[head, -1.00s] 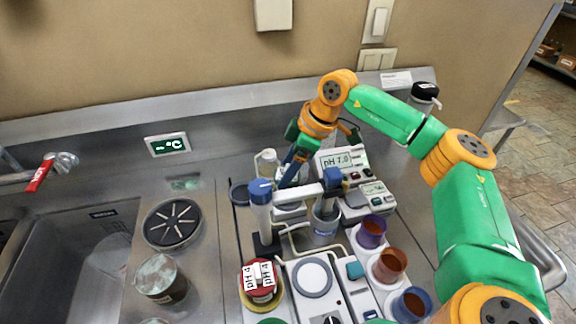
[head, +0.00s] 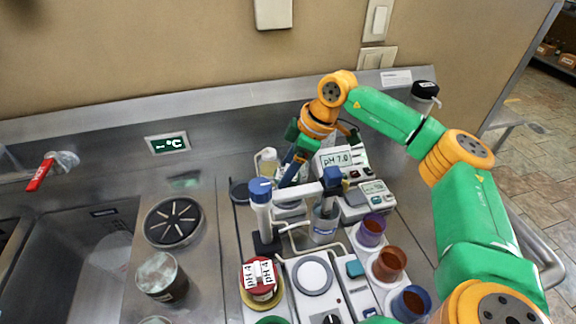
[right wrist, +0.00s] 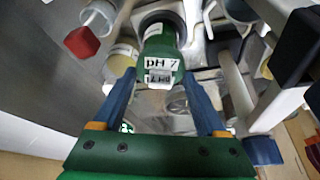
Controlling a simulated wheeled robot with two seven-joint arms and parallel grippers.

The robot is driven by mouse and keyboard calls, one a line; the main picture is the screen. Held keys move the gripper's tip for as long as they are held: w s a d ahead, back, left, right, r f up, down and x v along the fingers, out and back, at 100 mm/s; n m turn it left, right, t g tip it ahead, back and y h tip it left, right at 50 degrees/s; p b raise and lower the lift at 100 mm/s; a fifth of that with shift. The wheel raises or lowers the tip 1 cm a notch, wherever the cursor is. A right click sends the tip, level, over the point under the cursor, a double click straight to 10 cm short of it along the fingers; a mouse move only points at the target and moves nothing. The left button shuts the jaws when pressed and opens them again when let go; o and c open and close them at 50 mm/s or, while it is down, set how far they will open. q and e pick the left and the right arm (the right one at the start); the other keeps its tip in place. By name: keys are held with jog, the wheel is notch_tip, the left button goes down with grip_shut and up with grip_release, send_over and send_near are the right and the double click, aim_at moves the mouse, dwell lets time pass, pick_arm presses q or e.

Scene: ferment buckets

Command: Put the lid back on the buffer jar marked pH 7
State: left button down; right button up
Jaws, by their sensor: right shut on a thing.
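My right gripper (head: 288,182) reaches down at the back of the counter, left of the pH meter (head: 338,160). In the right wrist view the blue fingers of my right gripper (right wrist: 160,78) are shut on a green piece with a white "pH 7" label, the pH 7 lid (right wrist: 160,50). A dark ring shows just beyond the lid; I cannot tell whether the lid touches it. In the head view the fingers and arm hide the lid. I cannot make out the pH 7 jar for certain. My left gripper is not in view.
The blue-capped electrode stand (head: 262,215) and its arm stand close in front of my right gripper. A red-lidded pH 4 jar (head: 262,292), a beaker (head: 325,225) and purple, brown and blue cups (head: 390,263) crowd the front. The sink (head: 75,270) lies left.

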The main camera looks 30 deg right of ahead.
dwell(0.3)
jog(key=o, duration=1.2)
jog(key=shift+o, duration=0.2)
notch_tip(320, 180, up, 7)
jog(key=p, duration=0.7)
jog(key=shift+r, duration=0.1)
grip_shut()
jog(key=shift+f, duration=0.25)
jog(key=shift+f+b, duration=1.75)
jog(key=shift+f, duration=0.4)
